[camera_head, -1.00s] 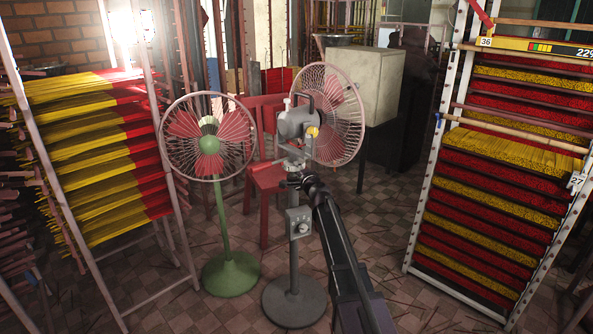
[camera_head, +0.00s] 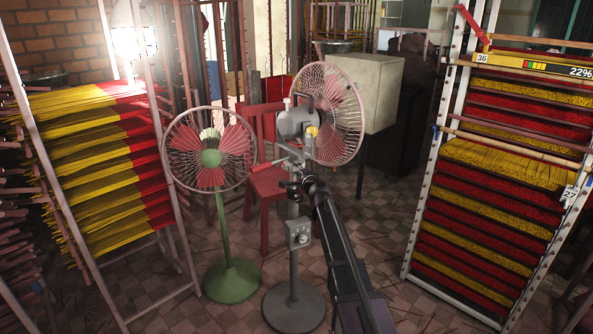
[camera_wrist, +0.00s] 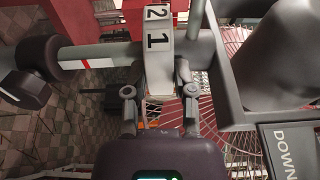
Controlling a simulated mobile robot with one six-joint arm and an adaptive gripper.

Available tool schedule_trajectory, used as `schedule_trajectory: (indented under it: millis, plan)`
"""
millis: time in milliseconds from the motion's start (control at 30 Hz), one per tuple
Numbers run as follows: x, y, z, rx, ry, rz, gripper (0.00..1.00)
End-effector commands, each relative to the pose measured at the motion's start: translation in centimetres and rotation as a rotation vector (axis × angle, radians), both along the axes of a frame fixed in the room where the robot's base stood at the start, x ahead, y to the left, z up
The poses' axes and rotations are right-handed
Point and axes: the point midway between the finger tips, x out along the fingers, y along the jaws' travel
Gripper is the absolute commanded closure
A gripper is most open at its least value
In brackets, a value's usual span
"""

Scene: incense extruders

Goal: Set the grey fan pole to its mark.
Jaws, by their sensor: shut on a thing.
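The grey fan (camera_head: 297,122) stands upright on a round dark base (camera_head: 294,308), with a control box (camera_head: 298,234) on its pole. My gripper (camera_head: 292,180) is at the upper pole, below the motor head. In the wrist view my gripper (camera_wrist: 160,102) is shut on a white piece marked 1 and 2 (camera_wrist: 158,40). The grey pole (camera_wrist: 105,56) runs sideways there, with a red mark (camera_wrist: 84,63) showing between a dark collar (camera_wrist: 38,56) and the white piece. A dark knob (camera_wrist: 24,90) sits beside the collar. The held piece's far side is hidden.
A green fan (camera_head: 210,158) stands close on the left. A red chair (camera_head: 272,183) is behind the grey fan. Incense racks flank both sides, left (camera_head: 90,160) and right (camera_head: 500,180). A pale cabinet (camera_head: 365,90) stands behind. Some tiled floor (camera_head: 235,235) is bare.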

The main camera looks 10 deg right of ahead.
Motion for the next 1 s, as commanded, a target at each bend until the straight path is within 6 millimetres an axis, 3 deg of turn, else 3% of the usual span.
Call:
schedule_trajectory:
  millis: [33, 600, 1000]
  plan:
    - [0.2, 0.0, 1.0, 0.001, 0.0, -0.001, 1.0]
    - [0.2, 0.0, 5.8, 0.001, 0.0, -0.001, 1.0]
    - [0.2, 0.1, 6.2, 0.001, 0.0, -0.001, 1.0]
